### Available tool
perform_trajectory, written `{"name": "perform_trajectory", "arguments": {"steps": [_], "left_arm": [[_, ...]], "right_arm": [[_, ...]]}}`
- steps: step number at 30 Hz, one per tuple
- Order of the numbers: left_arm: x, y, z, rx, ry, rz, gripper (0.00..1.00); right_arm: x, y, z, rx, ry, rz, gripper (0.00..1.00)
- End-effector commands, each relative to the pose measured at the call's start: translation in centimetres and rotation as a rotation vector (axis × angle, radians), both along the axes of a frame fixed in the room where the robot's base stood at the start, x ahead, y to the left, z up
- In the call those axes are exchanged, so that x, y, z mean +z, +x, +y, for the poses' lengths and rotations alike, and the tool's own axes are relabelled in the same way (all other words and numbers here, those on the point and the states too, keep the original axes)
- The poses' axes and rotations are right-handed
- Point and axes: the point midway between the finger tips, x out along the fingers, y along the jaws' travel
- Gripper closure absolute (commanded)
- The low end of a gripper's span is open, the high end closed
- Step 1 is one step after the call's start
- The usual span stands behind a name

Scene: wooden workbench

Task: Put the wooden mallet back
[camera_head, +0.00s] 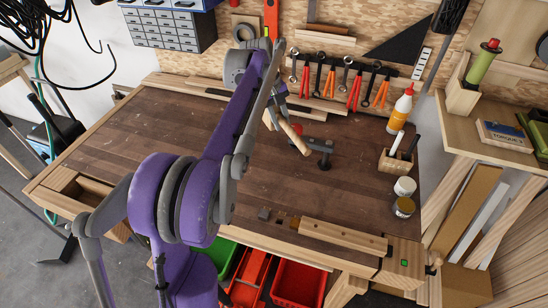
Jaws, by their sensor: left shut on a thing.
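The wooden mallet's light handle (294,136) shows beyond my left forearm, slanting down and to the right above the workbench (130,130). My left gripper (275,112) is shut on the mallet, near the back middle of the bench. The arm hides much of the gripper, and the mallet's head cannot be made out clearly. My right gripper is not in view.
A dark clamp-like tool (320,148) stands on the bench beside the handle. Pliers and wrenches (330,82) hang on the back wall. A glue bottle (401,108), a pen holder (396,161) and jars (404,187) stand at right. The bench's left half is clear.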

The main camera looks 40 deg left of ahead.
Motion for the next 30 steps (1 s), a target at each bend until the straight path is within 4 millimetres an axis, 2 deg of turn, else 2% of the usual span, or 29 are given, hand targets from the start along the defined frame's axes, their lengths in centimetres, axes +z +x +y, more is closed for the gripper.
{"name": "perform_trajectory", "arguments": {"steps": [12, 15, 22, 27, 30], "left_arm": [[-10.4, 0.0, 0.0, -0.002, 0.0, 0.0, 1.0], [-12.0, 0.0, 0.0, -0.002, 0.0, 0.0, 1.0], [-13.9, 0.0, -0.1, -0.002, 0.0, 0.0, 1.0], [-16.4, 0.0, 0.0, -0.002, 0.0, 0.0, 1.0], [-17.0, 0.0, -0.1, -0.001, 0.0, 0.0, 1.0]], "right_arm": [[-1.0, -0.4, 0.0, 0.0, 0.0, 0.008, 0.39], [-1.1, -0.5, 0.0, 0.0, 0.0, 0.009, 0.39], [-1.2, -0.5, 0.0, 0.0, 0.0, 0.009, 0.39], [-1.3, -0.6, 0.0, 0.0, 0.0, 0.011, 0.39], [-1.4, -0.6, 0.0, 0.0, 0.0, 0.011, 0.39]]}}
